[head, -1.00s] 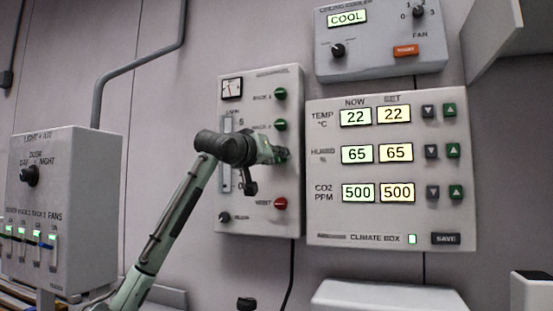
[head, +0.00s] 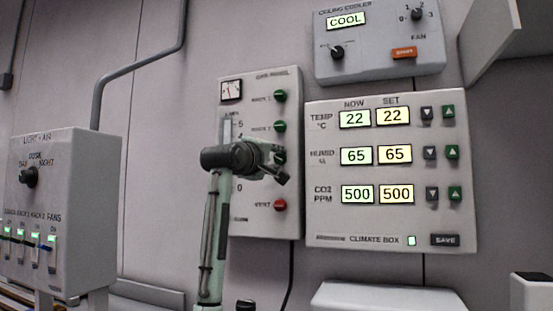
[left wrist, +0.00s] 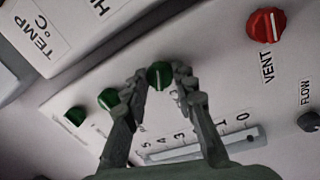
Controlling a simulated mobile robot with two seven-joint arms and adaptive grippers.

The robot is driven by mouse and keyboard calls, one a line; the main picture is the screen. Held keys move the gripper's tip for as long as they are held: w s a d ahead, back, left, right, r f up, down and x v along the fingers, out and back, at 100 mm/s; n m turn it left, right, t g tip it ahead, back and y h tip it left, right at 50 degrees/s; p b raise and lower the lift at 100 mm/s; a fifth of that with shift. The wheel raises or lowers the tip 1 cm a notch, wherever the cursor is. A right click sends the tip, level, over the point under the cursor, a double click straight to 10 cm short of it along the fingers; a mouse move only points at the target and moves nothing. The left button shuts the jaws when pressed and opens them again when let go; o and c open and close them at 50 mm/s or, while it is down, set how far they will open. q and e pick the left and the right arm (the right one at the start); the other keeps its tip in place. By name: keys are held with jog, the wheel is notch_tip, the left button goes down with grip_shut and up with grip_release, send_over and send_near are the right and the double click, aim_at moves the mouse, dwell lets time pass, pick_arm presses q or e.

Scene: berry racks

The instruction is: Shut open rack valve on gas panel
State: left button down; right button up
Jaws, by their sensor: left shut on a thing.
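The gas panel (head: 262,215) hangs on the wall with a column of green rack valve knobs and a red vent knob (head: 280,205) below them. My left gripper (head: 277,168) is at the lowest green knob (head: 280,157), which it partly hides in the head view. In the left wrist view the fingers (left wrist: 160,80) are shut on this green knob (left wrist: 159,72), one on each side, and its white line shows between them. The other green knobs, the middle one (left wrist: 108,98) and the top one (left wrist: 75,115), are clear of the fingers. My right gripper is out of view.
The climate box (head: 390,225) is close on the right of the panel, with the ceiling cooler (head: 380,60) above it. The light and air box (head: 65,205) is at the left. The vent knob (left wrist: 266,24) and a flow knob (left wrist: 310,121) are near the gripper.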

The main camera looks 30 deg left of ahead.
pick_arm(q)
jog(key=n, duration=0.2)
jog(key=shift+d+n, duration=0.1)
jog(key=shift+n, duration=0.3)
jog(key=shift+f+n+y+p, duration=0.1)
jog(key=shift+n+y+p, duration=0.25)
jog(key=shift+n, duration=0.85)
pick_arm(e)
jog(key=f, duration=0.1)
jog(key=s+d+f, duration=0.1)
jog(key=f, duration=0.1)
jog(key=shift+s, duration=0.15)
pick_arm(q)
jog(key=shift+n, duration=0.4)
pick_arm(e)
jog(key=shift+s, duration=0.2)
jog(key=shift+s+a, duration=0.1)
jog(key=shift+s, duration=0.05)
